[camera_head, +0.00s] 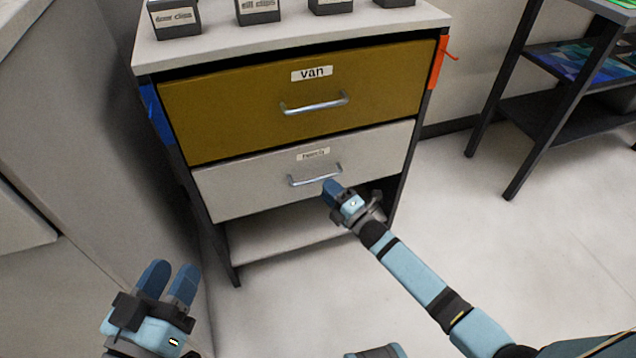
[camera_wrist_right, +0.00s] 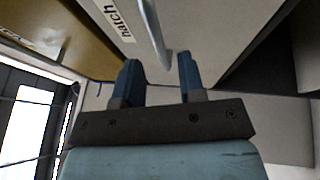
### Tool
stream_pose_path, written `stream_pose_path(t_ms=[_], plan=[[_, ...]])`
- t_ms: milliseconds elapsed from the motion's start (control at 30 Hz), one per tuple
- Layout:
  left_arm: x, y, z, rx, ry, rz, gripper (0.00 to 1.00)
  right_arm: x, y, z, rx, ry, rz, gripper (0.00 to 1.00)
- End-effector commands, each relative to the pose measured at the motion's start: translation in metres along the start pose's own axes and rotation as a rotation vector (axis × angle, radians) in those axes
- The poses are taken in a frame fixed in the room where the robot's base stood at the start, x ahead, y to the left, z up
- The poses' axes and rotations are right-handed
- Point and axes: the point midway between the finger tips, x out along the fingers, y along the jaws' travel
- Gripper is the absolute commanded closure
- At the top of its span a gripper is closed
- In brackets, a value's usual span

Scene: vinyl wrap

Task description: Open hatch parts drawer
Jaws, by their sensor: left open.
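The hatch parts drawer (camera_head: 245,187) is the white lower drawer of the cabinet, with a small label (camera_head: 313,154) and a silver bar handle (camera_head: 312,178). It looks closed. My right gripper (camera_head: 331,187) is at the right end of this handle. In the right wrist view, the fingers (camera_wrist_right: 159,72) are open, and the handle (camera_wrist_right: 154,38) runs to the gap between their tips. The label there (camera_wrist_right: 119,20) reads "hatch". I cannot tell whether the fingers touch the handle. My left gripper (camera_head: 168,280) is open and empty at the lower left, away from the cabinet.
A mustard drawer (camera_head: 220,107) labelled "van" is above and looks closed. Several labelled dark bins (camera_head: 258,10) stand on the cabinet top (camera_head: 290,36). An open lower shelf (camera_head: 290,230) is underneath. A dark rack (camera_head: 540,90) stands at right. The floor (camera_head: 500,240) at right is clear.

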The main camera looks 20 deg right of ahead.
Motion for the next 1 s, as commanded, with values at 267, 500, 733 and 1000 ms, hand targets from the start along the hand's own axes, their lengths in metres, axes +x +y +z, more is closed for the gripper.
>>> stream_pose_path(t_ms=[267,500,733,1000], plan=[[0.0,-0.003,0.019,-0.002,-0.058,0.007,0.57,0.04,-0.002,0.0,0.001,0.0,0.0,0.63],[0.0,-0.003,0.022,-0.003,-0.073,0.008,0.57,0.048,0.0,0.0,0.001,-0.001,-0.001,0.63],[0.0,-0.003,0.022,-0.003,-0.073,0.008,0.57,0.048,0.0,0.0,0.001,-0.001,-0.001,0.77],[0.0,-0.003,0.022,-0.003,-0.073,0.008,0.57,0.048,0.0,0.0,0.001,0.0,-0.001,1.0]])
